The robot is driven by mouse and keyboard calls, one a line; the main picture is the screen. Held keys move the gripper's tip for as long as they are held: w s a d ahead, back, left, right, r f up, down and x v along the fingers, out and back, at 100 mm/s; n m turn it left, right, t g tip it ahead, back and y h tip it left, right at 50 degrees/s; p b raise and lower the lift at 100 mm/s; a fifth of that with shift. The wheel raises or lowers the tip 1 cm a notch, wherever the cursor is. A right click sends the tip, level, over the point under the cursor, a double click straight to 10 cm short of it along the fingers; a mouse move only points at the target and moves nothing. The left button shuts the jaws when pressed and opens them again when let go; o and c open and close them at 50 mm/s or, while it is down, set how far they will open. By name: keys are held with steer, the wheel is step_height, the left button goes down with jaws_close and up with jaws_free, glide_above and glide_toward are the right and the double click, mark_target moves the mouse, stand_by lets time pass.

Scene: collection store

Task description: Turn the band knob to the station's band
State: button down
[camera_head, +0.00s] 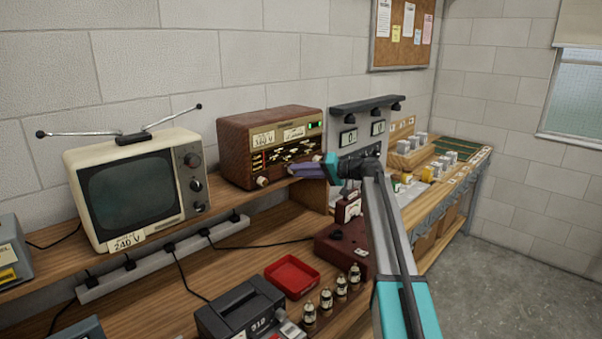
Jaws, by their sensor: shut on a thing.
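The wooden radio (271,123) stands on the raised shelf against the wall. Its front has a dial panel with white markings, two green lights at the upper right and paper labels, one reading 240 V. A pale knob (262,182) shows at the lower left of its front. My gripper (292,172) reaches in from the right to the lower right part of the radio's front. It is shut on a knob there, which the gripper hides, so its pointer setting cannot be read. The dial markings are too small to read.
A cream television (133,188) with spread antennas stands left of the radio. A power strip (165,258) with cables runs below. Boxes line the right bench.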

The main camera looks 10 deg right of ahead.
steer(key=shift+w+d, duration=0.1)
steer(key=c, duration=1.6)
jaws_free()
steer(key=shift+o, duration=0.2)
steer(key=b+v, duration=0.3)
steer(key=v, duration=1.1)
